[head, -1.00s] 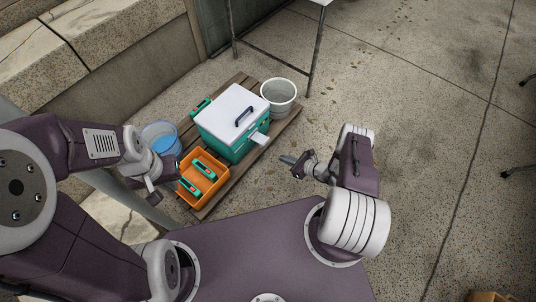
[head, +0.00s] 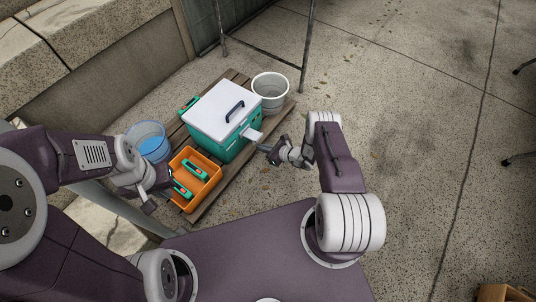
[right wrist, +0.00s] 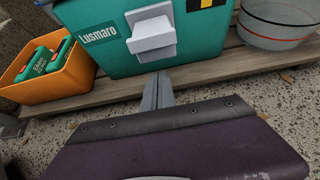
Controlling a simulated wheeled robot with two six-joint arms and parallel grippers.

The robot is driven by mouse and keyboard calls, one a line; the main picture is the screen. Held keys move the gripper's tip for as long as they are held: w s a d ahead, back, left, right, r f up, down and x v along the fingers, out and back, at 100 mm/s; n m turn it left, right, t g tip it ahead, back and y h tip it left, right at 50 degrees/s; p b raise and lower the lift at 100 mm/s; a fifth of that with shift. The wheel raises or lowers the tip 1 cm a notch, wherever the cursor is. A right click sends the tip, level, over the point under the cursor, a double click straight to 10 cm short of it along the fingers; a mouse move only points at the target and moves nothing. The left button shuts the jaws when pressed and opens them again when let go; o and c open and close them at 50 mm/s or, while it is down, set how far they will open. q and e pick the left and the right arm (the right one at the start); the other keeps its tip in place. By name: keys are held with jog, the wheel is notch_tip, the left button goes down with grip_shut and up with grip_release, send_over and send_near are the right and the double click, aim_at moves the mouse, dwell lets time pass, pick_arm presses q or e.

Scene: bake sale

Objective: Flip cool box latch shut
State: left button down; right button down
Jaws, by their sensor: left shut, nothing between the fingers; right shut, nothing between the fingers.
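The cool box (head: 228,142) is teal with a closed white lid (head: 221,108) and a dark handle. It stands on a wooden pallet. Its white latch (head: 251,134) sticks out from the front face. In the right wrist view the latch (right wrist: 152,36) juts toward me as a flap under a white mount. My right gripper (head: 268,149) is shut and empty just in front of and below the latch. In the right wrist view its fingertips (right wrist: 157,80) sit below the flap; I cannot tell whether they touch. My left gripper (head: 153,202) is shut and empty beside the orange crate.
The orange crate (head: 208,161) with teal-green items stands left of the cool box on the pallet (head: 232,178). A blue-water bucket (head: 135,130) is behind it. A grey-white bucket (head: 271,88) stands to the right. Metal table legs (head: 307,50) rise behind.

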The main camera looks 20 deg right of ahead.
jog(key=shift+w+a+r, duration=0.1)
jog(key=shift+a+r, duration=0.05)
jog(key=shift+r, duration=0.75)
